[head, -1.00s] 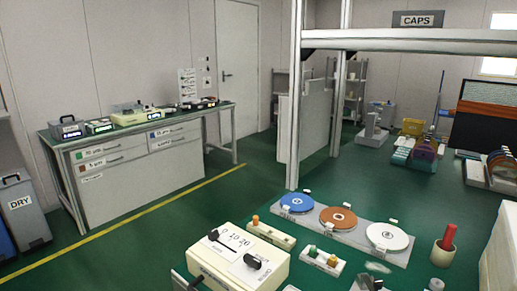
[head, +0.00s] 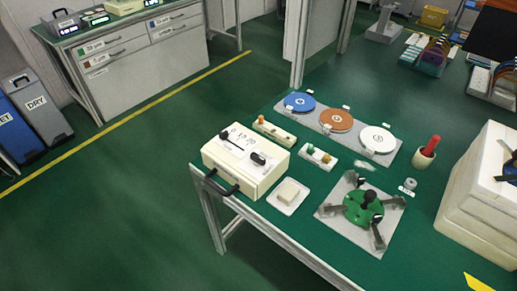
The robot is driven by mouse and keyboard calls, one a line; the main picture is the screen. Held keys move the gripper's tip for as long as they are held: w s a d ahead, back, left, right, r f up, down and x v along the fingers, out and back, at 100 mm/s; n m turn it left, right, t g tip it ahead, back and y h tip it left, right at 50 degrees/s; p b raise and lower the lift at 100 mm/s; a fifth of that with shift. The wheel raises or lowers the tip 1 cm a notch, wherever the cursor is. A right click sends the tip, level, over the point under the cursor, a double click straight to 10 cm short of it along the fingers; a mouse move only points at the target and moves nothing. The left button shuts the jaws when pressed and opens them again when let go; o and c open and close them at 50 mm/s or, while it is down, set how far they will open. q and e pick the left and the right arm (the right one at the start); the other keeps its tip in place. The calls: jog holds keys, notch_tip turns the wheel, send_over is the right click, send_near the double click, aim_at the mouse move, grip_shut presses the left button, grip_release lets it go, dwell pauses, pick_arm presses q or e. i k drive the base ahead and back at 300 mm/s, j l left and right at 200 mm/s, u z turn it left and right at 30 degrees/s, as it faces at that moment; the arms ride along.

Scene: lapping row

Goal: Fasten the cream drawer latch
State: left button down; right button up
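A cream box (head: 262,181) stands at the near left corner of the green-topped table in the head view. A black drawer handle (head: 221,183) is on its front face. The front looks flush, but I cannot tell for sure whether the drawer is fully shut. On top are a long black pointer (head: 229,137) beside a printed scale and a short black knob (head: 258,158) on a white label. I cannot tell which part is the latch or whether it is fastened. Neither of my grippers is in view.
A white pad on a tray (head: 288,193) lies right of the box. Behind are small peg blocks (head: 274,131) and blue, orange and white discs (head: 337,119). A grey plate with a green clamped disc (head: 361,208), a red-handled cup (head: 427,155) and a large cream block (head: 484,200) stand right.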

aim_at(260, 160)
jog(key=u, duration=0.6)
jog(key=k+l+u, duration=0.25)
jog(key=u, duration=0.25)
jog(key=k+l+u, duration=0.25)
jog(key=u, duration=0.2)
jog(key=k, duration=0.1)
